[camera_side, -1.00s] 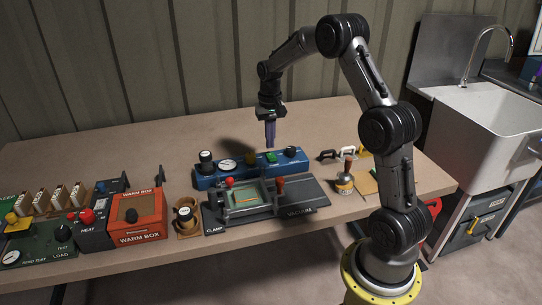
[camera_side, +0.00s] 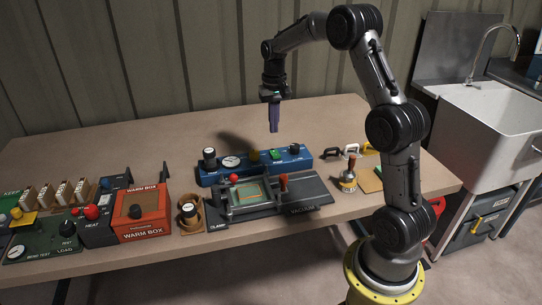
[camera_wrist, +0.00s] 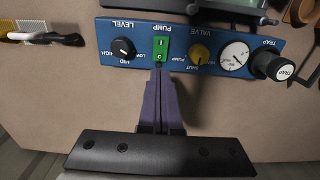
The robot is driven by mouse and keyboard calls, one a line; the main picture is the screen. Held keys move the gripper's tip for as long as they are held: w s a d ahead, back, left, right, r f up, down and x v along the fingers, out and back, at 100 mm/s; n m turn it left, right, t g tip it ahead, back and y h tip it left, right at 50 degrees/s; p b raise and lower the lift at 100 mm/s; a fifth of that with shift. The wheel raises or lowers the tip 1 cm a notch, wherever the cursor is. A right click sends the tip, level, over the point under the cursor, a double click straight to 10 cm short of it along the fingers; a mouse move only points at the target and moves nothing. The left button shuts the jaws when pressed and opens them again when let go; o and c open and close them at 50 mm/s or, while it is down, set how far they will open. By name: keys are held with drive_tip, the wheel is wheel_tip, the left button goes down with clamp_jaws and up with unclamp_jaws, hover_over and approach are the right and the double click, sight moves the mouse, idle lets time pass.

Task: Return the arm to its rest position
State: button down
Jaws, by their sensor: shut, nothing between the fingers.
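My gripper (camera_side: 274,127) hangs fingers down above the back edge of the blue pump panel, in the air and clear of it. Its purple fingers are shut together with nothing between them. No contact shows in the side view.
The blue panel (camera_side: 216,178) carries dials, a gauge and knobs. In front of it stands the clamp and vacuum fixture (camera_side: 308,191). The orange warm box (camera_side: 150,215) and test units are at left. A brush pot (camera_side: 348,178) and clips are at right. The back of the bench is clear.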

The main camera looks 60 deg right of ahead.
drive_tip(key=a+r+n+t, duration=0.2)
drive_tip(key=a+r, duration=0.7)
drive_tip(key=r, duration=0.2)
drive_tip(key=s+a+r+n+t, duration=0.2)
drive_tip(key=s+a+r, duration=0.3)
drive_tip(key=s+a, duration=0.25)
drive_tip(key=s+a+n+t, duration=0.1)
drive_tip(key=s+a+n, duration=0.2)
drive_tip(key=s+a, duration=0.45)
drive_tip(key=s+f+n, duration=0.2)
drive_tip(key=s+f, duration=0.4)
drive_tip(key=s, duration=0.3)
drive_tip(key=shift+s+f+t, duration=0.3)
drive_tip(key=shift+f, duration=0.05)
